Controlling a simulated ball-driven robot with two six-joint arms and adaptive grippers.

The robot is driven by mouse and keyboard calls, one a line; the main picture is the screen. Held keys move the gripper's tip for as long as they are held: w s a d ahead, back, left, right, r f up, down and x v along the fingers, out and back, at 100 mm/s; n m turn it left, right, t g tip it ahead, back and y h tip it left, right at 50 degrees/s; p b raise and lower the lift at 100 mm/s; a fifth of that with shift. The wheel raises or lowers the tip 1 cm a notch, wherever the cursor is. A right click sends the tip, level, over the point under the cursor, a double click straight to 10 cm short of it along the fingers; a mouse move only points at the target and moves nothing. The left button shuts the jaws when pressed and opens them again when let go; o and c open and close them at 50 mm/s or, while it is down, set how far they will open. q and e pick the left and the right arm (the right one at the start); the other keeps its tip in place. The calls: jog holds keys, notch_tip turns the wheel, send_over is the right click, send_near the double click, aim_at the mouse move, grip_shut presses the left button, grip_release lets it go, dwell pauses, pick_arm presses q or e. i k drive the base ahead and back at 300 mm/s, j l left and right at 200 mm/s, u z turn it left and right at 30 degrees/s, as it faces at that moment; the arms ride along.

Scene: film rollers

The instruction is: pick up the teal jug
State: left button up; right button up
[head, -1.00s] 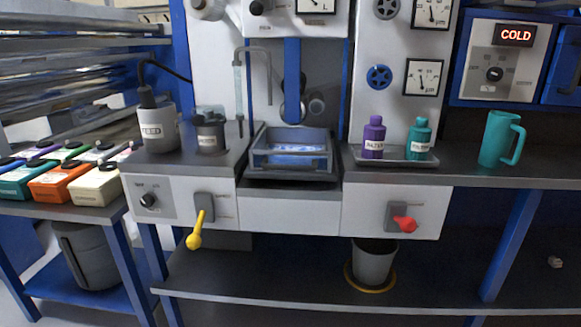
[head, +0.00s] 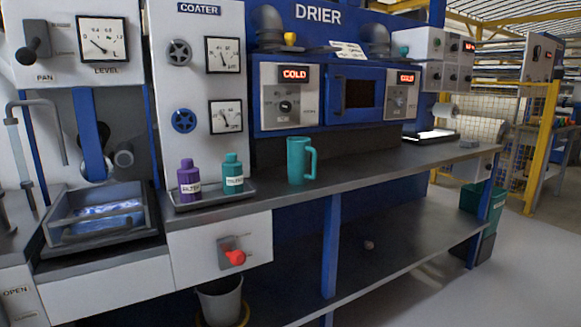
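The teal jug (head: 297,161) stands upright on the dark bench top (head: 360,168), right of the small bottle tray. Its handle points to the right. No part of it is hidden. Neither of my grippers shows in the head view.
A purple bottle (head: 189,180) and a teal bottle (head: 232,174) stand in a tray (head: 212,197) left of the jug. The drier (head: 356,90) is behind. The bench is clear right of the jug; open floor (head: 470,285) lies front right.

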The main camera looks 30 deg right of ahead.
aim_at(299, 149)
jog(key=i+z, duration=0.2)
jog(key=i, duration=0.25)
jog(key=i+j+z, duration=0.15)
jog(key=i, duration=0.35)
